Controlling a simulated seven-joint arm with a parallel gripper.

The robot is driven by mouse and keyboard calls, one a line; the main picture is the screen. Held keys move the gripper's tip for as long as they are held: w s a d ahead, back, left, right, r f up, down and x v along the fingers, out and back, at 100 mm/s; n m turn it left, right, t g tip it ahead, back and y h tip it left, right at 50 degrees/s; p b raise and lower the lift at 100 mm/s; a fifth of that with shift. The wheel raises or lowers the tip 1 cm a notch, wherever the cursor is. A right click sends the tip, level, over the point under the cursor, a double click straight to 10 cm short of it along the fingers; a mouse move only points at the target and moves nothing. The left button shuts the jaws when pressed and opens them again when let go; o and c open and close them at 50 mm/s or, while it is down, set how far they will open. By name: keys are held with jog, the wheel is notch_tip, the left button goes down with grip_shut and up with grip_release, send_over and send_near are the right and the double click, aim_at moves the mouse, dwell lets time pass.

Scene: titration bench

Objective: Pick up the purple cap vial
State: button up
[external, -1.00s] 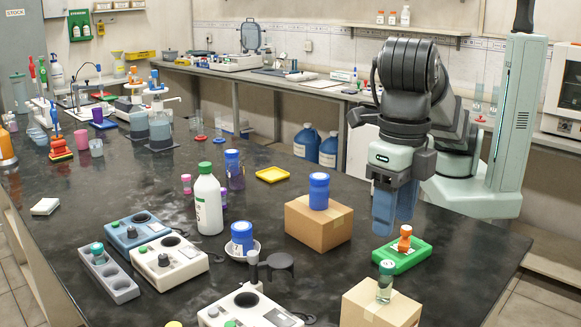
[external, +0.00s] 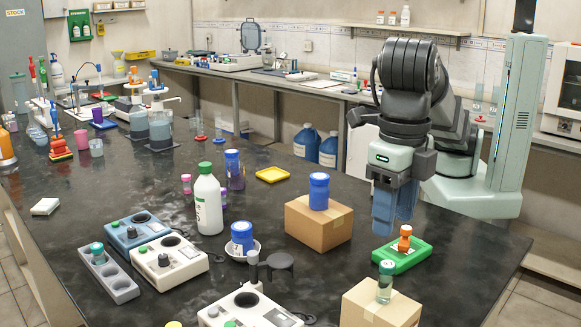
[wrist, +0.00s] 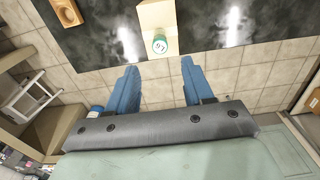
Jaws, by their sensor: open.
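My gripper (external: 394,222) hangs over the right part of the bench, pointing down, well to the right of that vial. In the wrist view my gripper (wrist: 160,70) has its two blue fingers apart with nothing between them. A green-capped vial (wrist: 160,45) on a cardboard box shows just beyond the fingertips. No purple cap shows in the wrist view.
A cardboard box (external: 320,232) with a blue-capped jar (external: 319,191) stands left of my gripper. A green device (external: 402,258) and another box (external: 380,312) are nearer the camera. A blue-capped purple bottle (external: 235,172) stands behind the vial. A yellow tray (external: 272,175) lies beyond.

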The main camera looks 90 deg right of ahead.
jog(key=shift+o, duration=0.9)
